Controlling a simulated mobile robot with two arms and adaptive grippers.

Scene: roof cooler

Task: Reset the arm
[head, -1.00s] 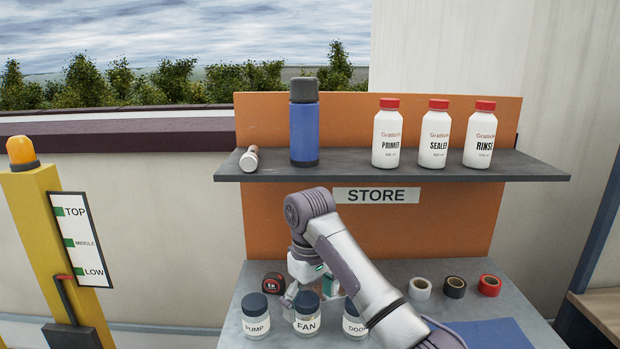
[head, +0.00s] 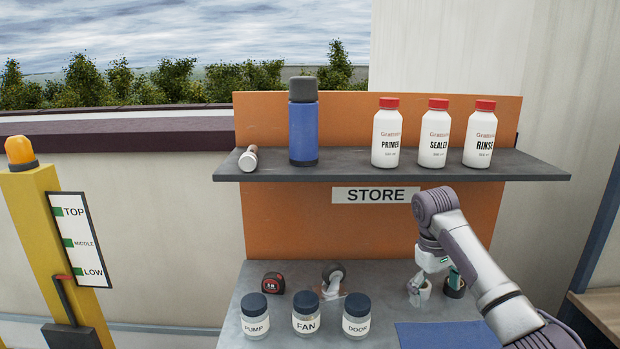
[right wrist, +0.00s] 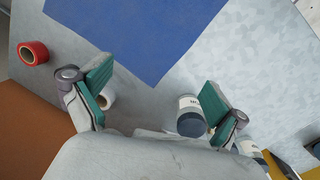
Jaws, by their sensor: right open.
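My right gripper (head: 436,288) is open and empty, above the right part of the grey counter (head: 385,275). In the head view its fingers overlap the white tape roll (head: 424,291) and the black tape roll (head: 454,285). In the right wrist view, the open fingers (right wrist: 158,95) show with the white roll (right wrist: 107,99) near one finger and a dark-lidded jar (right wrist: 191,116) near the other. Nothing is held between them. My left gripper is in neither view.
PUMP (head: 255,316), FAN (head: 306,313) and DOOR (head: 357,315) jars stand in front. A blue mat (head: 445,335) lies front right. The shelf (head: 390,172) overhangs, holding bottles. A red roll (right wrist: 33,52) shows too.

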